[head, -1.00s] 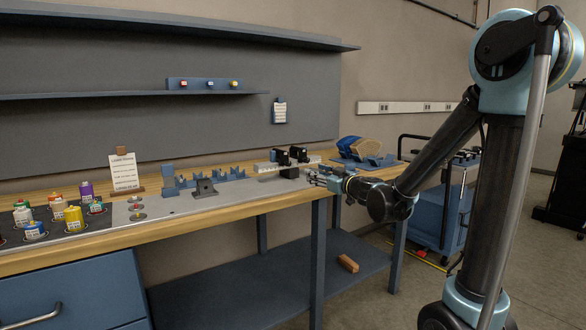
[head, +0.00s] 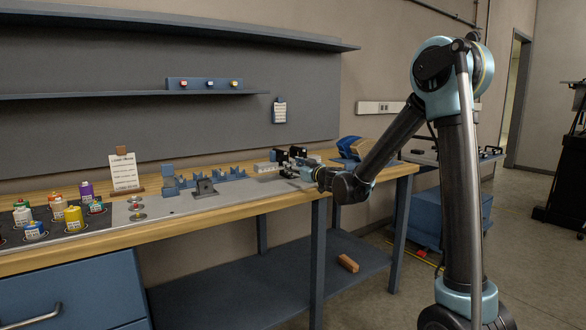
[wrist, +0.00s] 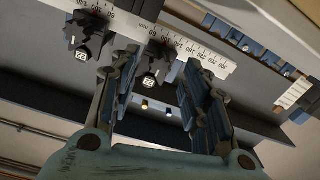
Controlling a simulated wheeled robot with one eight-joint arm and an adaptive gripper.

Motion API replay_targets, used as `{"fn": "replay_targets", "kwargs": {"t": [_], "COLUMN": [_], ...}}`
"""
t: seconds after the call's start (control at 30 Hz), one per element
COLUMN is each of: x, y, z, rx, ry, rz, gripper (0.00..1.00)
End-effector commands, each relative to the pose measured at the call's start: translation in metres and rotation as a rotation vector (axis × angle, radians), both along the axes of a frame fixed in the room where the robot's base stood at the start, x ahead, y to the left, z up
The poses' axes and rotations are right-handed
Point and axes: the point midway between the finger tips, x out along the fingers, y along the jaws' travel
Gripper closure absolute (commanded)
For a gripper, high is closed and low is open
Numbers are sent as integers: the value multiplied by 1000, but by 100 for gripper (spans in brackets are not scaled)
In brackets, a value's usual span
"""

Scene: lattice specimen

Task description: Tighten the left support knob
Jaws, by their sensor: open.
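Two black supports with dark lobed knobs stand on a pale ruled bar (wrist: 205,52) at the right part of the bench. In the head view the left support knob (head: 281,156) is beside the right knob (head: 298,152). The wrist view is turned over, so the left knob (wrist: 152,76) shows right of the other knob (wrist: 88,48). My gripper (head: 297,170) is open in front of the supports. In the wrist view its fingertips (wrist: 162,64) lie on either side of the left knob; I cannot tell whether they touch it.
Blue cradles (head: 231,174) and a dark grey bracket (head: 205,187) stand left of the supports on the grey plate. A blue holder (head: 348,147) is at the right end. Several bottles and a sign (head: 124,171) are at the left. A shelf (head: 130,95) runs above.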

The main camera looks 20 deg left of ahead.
Motion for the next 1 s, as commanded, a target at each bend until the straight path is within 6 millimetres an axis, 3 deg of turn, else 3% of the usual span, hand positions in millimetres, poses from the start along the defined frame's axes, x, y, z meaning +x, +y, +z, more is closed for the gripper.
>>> {"fn": "replay_targets", "kwargs": {"t": [0.2,0.53,0.57,0.73,1.0], "x": [12,14,14,14,14], "y": [14,17,17,17,16], "z": [0,0,0,0,0], "rx": [0,0,0,0,4], "ry": [0,0,0,0,5], "rz": [0,0,0,0,0], "gripper": [57,57,59,98,100]}}
